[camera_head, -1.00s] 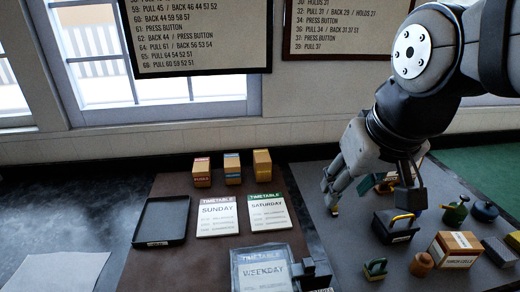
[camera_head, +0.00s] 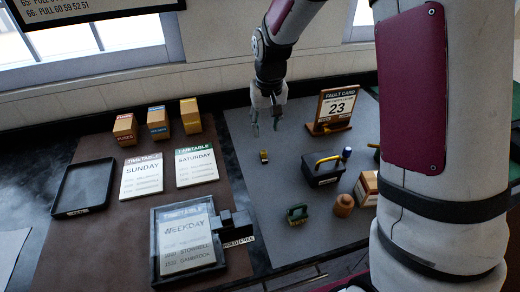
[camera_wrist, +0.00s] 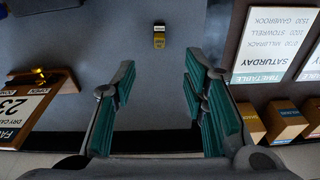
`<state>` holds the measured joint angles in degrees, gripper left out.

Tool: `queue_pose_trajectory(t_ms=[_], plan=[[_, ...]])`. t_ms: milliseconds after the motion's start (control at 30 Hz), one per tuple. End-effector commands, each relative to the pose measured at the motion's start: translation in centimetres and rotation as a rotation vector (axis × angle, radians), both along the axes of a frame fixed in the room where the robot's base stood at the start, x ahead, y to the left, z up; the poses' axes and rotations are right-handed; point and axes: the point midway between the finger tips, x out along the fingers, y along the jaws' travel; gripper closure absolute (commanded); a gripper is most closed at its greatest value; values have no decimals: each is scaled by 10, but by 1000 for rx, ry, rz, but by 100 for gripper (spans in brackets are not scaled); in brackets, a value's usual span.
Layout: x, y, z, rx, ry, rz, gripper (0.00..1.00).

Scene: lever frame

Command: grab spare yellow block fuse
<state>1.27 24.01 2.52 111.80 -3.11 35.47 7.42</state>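The small yellow block fuse (camera_head: 264,156) with a dark end lies on the grey mat, near the mat's left side. It also shows in the wrist view (camera_wrist: 159,36), at the top middle, beyond the fingertips. My gripper (camera_head: 266,127) points down above the mat, on the window side of the fuse in the head view. In the wrist view my gripper (camera_wrist: 160,75) is open, with its teal finger pads wide apart and nothing between them. The fuse lines up roughly with the gap and is not touched.
Fuse boxes (camera_head: 125,130) and timetable cards (camera_head: 142,177) are left. The mat around the fuse is clear.

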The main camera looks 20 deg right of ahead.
Motion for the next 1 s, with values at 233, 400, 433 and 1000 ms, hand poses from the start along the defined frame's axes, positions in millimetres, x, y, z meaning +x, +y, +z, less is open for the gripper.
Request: queue_pose_trajectory(t_ms=[233,400,433,1000], plan=[[5,0,-35,1,9,0,60],[9,-1,-66,1,9,0,60],[10,-1,-70,1,8,0,60],[23,-4,-120,0,6,0,60]])
